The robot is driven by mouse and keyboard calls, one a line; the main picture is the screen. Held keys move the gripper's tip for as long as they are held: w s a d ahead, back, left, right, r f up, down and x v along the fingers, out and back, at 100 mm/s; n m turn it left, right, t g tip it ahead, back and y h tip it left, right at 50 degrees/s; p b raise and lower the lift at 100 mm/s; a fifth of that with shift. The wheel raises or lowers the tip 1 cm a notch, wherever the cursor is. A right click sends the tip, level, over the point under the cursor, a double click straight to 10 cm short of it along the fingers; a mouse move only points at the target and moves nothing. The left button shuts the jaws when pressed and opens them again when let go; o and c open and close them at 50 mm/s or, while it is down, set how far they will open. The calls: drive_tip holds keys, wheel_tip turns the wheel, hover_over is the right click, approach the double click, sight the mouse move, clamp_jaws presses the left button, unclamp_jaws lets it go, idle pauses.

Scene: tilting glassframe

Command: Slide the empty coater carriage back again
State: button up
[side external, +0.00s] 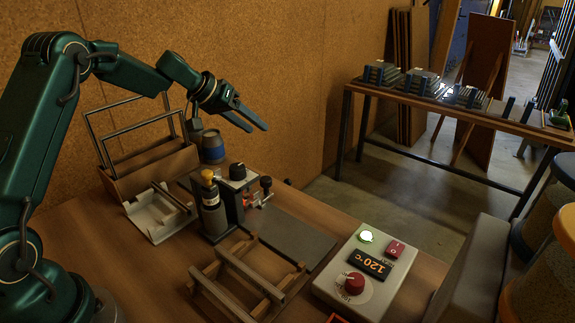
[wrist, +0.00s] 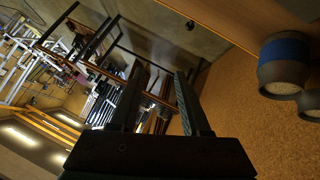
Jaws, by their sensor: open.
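The coater has a dark flat bed (side external: 292,238) on the wooden bench. What looks like its carriage, a block with a black knob (side external: 238,171) and red parts, stands at the bed's far left end. A dark bottle with an orange cap (side external: 210,188) stands just left of the block; whether the two are joined is unclear. My gripper (side external: 257,127) is above and behind the carriage, apart from it. Its two fingers are spread and empty, pointing right and slightly down. In the wrist view the open fingers (wrist: 160,72) show nothing between them; the coater is out of that view.
A control box (side external: 350,275) with a green lamp, a red knob and a 120°C display sits at right. A slotted wooden rack (side external: 240,276) is in front. A wooden box with wire frames (side external: 150,172), a white tray (side external: 160,216) and a blue-banded jar (side external: 213,147) stand left.

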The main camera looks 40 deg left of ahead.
sight(267, 181)
drive_tip(key=w+d+f+n+t+y, duration=0.1)
drive_tip(key=w+d+f+n+y, duration=0.4)
drive_tip(key=d, duration=0.4)
drive_tip(key=s+d+n+y, duration=0.2)
drive_tip(key=s+d+f+n+g+y, duration=0.1)
drive_tip(key=s+d+n+y, duration=0.1)
drive_tip(key=s+y, duration=0.1)
drive_tip(key=shift+s+f+n, duration=0.1)
drive_tip(key=shift+f+n, duration=0.05)
drive_tip(key=shift+n, duration=0.15)
drive_tip(key=s+y, duration=0.1)
drive_tip(key=s, duration=0.1)
drive_tip(key=s+g+y, duration=0.1)
drive_tip(key=s, duration=0.1)
drive_tip(key=s+d+g+y, duration=0.1)
drive_tip(key=s+y, duration=0.1)
drive_tip(key=shift+s+f+n, duration=0.25)
drive_tip(key=shift+s+n, duration=0.15)
drive_tip(key=shift+s+a+f, duration=0.15)
drive_tip(key=shift+a, duration=0.1)
drive_tip(key=shift+a+f+y, duration=0.1)
drive_tip(key=shift+a+y, duration=0.2)
drive_tip(key=shift+x, duration=2.2)
